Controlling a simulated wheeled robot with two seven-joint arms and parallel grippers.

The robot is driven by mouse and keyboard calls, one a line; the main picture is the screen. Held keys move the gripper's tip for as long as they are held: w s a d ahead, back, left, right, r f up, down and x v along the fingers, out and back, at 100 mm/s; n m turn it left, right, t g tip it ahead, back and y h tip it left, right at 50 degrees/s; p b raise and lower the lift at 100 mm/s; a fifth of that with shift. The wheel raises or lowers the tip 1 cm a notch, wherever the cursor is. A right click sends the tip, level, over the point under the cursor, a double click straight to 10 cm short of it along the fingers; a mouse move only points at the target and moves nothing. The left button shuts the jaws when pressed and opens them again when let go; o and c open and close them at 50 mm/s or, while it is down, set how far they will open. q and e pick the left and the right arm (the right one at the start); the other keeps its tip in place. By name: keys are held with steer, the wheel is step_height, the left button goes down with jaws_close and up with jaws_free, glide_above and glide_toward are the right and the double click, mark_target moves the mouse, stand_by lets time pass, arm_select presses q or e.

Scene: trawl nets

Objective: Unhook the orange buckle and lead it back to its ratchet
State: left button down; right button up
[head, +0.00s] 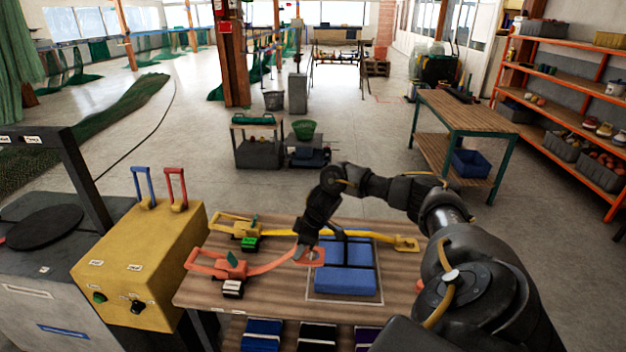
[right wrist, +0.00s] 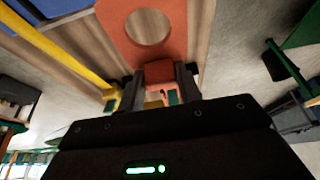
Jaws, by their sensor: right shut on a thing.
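The orange buckle (head: 314,257) is a flat plate with a round hole, at the left edge of the blue bundle (head: 345,280). In the right wrist view the buckle (right wrist: 115,20) shows large, its hole empty. My right gripper (head: 303,254) is shut on the buckle; the fingers (right wrist: 160,75) pinch its orange tab. The orange strap (head: 270,267) runs left from it to the orange ratchet (head: 232,268), near the table's left side. Whether the buckle touches the table is unclear. My left gripper is out of view.
A yellow strap (head: 340,233) runs behind, from a yellow ratchet (head: 244,232) to a yellow buckle (head: 407,243) at right. A yellow control box (head: 150,260) with blue and red levers stands left of the wooden table (head: 200,300). My right arm covers the table's right side.

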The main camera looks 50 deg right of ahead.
steer(key=w+a+b, duration=0.4)
steer(key=w+a, duration=0.1)
steer(key=w, duration=0.3)
steer(key=f+b, duration=0.7)
steer(key=shift+s+a, duration=0.1)
steer(key=shift+s, duration=0.15)
step_height(320, 180, down, 4)
steer(key=shift+r+b, duration=0.15)
steer(key=shift+b, duration=0.65)
steer(key=shift+f+b, duration=0.3)
steer(key=shift+f, duration=0.6)
steer(key=o, duration=1.1)
steer(key=shift+o, duration=0.2)
steer(key=shift+r, duration=0.1)
